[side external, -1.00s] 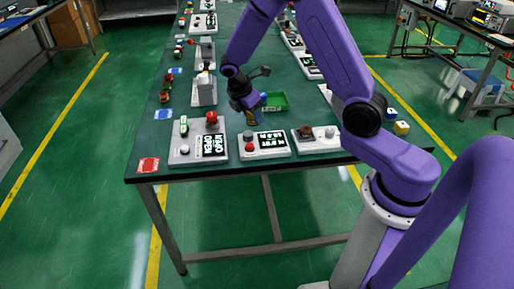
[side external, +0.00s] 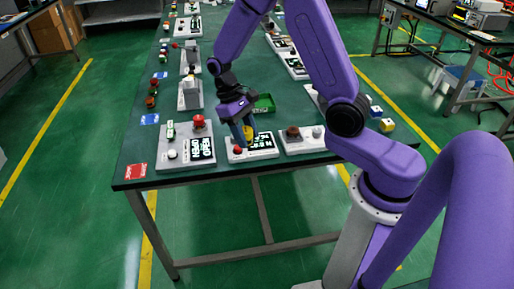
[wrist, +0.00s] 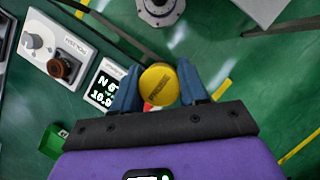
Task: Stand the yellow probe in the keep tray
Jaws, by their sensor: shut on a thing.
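The yellow probe (wrist: 160,85) shows its round yellow end between the two blue fingers of my gripper (wrist: 158,72) in the wrist view. My gripper is shut on it. In the side view the gripper (side external: 243,137) points down over the middle white panel, with a bit of the yellow probe (side external: 249,131) showing beside the fingers. The probe's lower end is hidden. A green tray (side external: 264,103), likely the keep tray, lies behind and right of the gripper. In the wrist view its green wall (wrist: 50,140) shows at lower left, apart from the probe.
White panels with knobs and displays stand along the table front: left (side external: 187,147), middle (side external: 262,147) and right (side external: 301,141).

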